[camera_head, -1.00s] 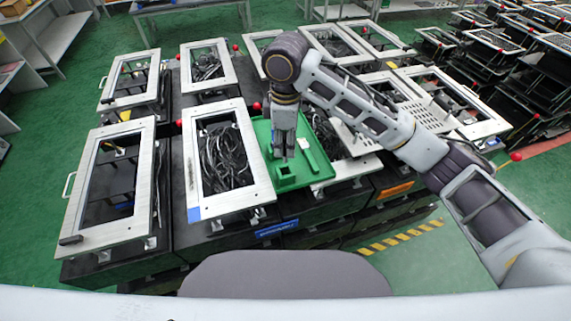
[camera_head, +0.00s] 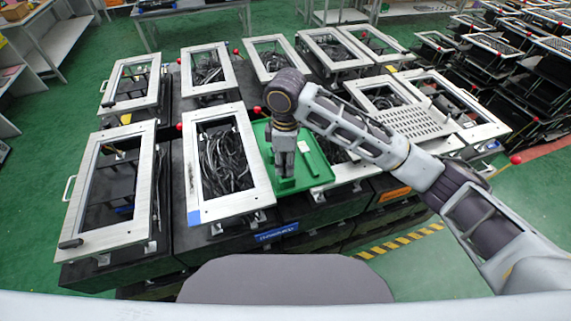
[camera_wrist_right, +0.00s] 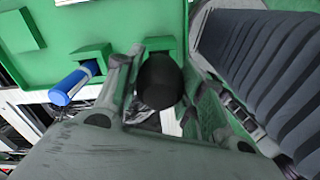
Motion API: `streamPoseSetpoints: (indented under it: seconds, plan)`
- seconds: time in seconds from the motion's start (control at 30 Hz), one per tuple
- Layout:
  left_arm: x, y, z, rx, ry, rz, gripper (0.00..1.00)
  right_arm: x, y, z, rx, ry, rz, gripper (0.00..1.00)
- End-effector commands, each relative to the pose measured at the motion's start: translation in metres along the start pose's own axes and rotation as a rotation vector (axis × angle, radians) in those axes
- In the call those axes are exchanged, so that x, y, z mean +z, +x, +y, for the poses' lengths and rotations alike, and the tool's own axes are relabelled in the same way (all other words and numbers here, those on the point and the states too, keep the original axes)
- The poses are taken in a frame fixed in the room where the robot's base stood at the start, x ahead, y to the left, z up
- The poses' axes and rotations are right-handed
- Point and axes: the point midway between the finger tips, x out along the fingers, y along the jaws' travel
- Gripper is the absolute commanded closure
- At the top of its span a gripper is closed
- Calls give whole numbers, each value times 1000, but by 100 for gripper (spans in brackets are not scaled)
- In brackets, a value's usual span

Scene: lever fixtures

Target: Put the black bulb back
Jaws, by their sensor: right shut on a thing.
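My right gripper (camera_head: 285,172) is over the green tray (camera_head: 322,172), near its front-left part. In the right wrist view, a dark, rounded black bulb (camera_wrist_right: 160,80) sits between the fingers of the right gripper, which is shut on it. Just behind the bulb is a green square holder (camera_wrist_right: 160,45) on the tray. I cannot tell whether the bulb touches it. A blue bulb-like piece (camera_wrist_right: 70,88) lies at another green holder (camera_wrist_right: 93,55) to the left. The bulb is hidden by the gripper in the head view. My left gripper is not in view.
A metal frame with black cables (camera_head: 225,160) stands directly left of the tray. A perforated plate (camera_head: 412,121) and more frames lie to the right. A small pale strip (camera_head: 308,160) lies on the tray. Red knobs (camera_head: 257,109) stick up near the frames.

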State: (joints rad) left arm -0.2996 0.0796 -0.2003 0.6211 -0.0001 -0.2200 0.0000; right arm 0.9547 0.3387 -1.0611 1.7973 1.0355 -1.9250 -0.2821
Motion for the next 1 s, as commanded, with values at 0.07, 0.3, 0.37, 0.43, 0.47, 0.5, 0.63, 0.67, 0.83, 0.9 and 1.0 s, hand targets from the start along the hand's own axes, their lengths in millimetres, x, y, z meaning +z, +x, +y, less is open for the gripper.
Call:
streamPoseSetpoints:
  seconds: [0.07,0.3,0.37,0.43,0.47,0.5,0.63,0.67,0.83,0.9,1.0]
  plan:
    - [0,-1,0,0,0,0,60,0,10,0,-1,1,0,71]
    - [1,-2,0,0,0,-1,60,0,22,0,1,-1,1,71]
    - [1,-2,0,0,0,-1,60,0,22,0,1,-1,1,71]
    - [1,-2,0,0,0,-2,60,0,22,0,1,-1,1,71]
    - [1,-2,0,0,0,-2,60,0,22,0,1,-1,1,71]
    - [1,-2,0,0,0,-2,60,0,22,0,1,-1,1,59]
    - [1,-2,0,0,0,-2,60,0,22,0,1,-1,1,42]
    - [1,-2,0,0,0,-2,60,0,22,0,1,-1,1,40]
    - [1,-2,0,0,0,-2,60,0,22,0,1,-1,1,40]
    - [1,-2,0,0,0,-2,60,0,22,0,1,-1,1,40]
    - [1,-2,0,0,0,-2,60,0,21,0,1,-1,1,40]
